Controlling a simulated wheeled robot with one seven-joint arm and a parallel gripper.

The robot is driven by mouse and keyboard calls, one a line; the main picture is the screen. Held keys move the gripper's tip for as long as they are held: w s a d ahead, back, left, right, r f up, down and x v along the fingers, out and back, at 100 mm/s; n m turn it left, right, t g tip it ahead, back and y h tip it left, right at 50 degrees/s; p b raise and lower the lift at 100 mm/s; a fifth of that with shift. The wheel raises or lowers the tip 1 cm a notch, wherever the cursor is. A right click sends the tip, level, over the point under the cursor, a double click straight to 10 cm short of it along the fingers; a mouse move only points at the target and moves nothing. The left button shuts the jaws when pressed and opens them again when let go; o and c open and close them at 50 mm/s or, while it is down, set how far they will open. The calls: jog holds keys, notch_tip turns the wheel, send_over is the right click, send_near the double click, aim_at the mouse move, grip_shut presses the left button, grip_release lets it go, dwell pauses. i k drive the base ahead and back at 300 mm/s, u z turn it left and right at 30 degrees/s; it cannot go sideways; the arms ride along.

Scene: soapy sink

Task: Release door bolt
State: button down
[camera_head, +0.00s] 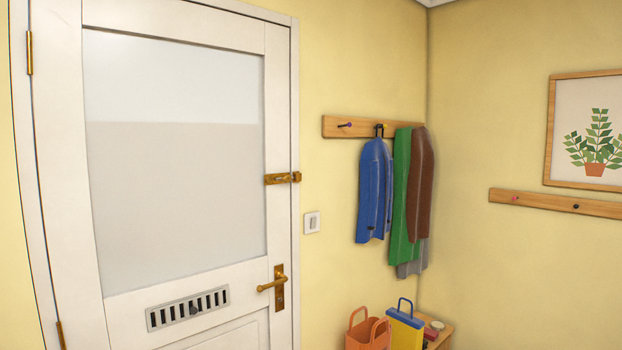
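A white door (180,274) with a large pale glass pane fills the left of the head view, and it looks closed in its frame. A brass-coloured door bolt (282,178) sits at the door's right edge, above the handle. It reaches from the door across to the frame, so it looks shot, though its knob is too small to make out clearly. A brass handle (272,284) on an upright plate is below it, with its lever pointing left. My gripper is not in view.
A light switch (312,222) is on the yellow wall right of the door. Blue, green and brown coats hang from a wooden peg rail (345,127). An orange bag (367,332) and a blue-yellow bag (405,325) stand low by the corner. The floor is out of view.

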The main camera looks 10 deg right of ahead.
aim_at(286, 179)
jog(key=u, duration=0.05)
jog(key=i, duration=1.1)
jog(key=u, duration=0.7)
jog(key=i, duration=0.7)
jog(key=u, duration=0.35)
